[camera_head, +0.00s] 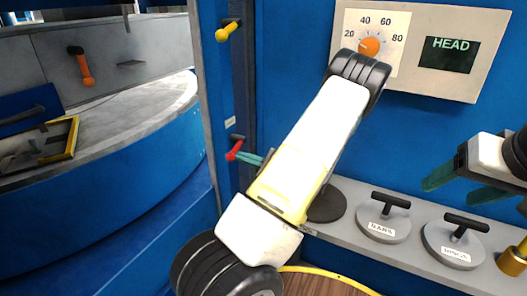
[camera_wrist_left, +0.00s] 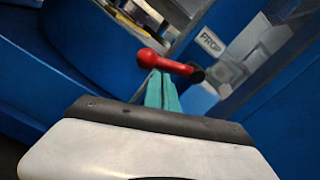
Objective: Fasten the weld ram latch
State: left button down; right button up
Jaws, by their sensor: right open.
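A red-knobbed latch handle (camera_head: 234,152) sits on the blue post at centre-left; it also shows in the left wrist view (camera_wrist_left: 165,62). My left gripper (camera_head: 248,157) is beside it, its teal fingers pointing at the handle. In the left wrist view the fingers (camera_wrist_left: 161,76) are together, their tips at the handle; whether they touch it I cannot tell. A yellow-knobbed handle (camera_head: 228,31) is higher on the post, and an orange handle (camera_head: 82,68) is on the grey panel. Which is the weld ram latch I cannot read. My right gripper (camera_head: 460,185) is open and empty at right.
A beige panel (camera_head: 493,60) with an orange dial (camera_head: 369,46) and a HEAD display (camera_head: 448,54) is on the blue wall. Round weights with black handles (camera_head: 384,217) (camera_head: 455,241) stand on a grey shelf (camera_head: 345,187). A yellow-framed tray (camera_head: 70,140) is at left.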

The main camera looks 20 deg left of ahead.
pick_arm(q)
jog(key=d, duration=0.7)
jog(key=shift+s+d+f, duration=0.15)
jog(key=shift+s+d, duration=0.1)
jog(key=shift+d, duration=0.15)
dwell(0.3)
jog(key=s+d+r+n+g+h, duration=0.2)
jog(key=s+r+n+h, duration=0.15)
jog(key=s+h, duration=0.25)
jog(key=s+d+r+n+g+h, duration=0.1)
jog(key=s+r+n+g+h, duration=0.1)
jog(key=s+n+h, duration=0.35)
jog(key=s+d+r+n+t+h, duration=0.2)
jog(key=s+d+r+t+h, duration=0.1)
jog(key=r, duration=0.4)
jog(key=s+d+r+n+t+h, duration=0.2)
jog(key=s+d+r+t+h, duration=0.2)
jog(key=d+r+t+h, duration=0.2)
jog(key=shift+d+r, duration=0.55)
jog(key=shift+d, duration=0.7)
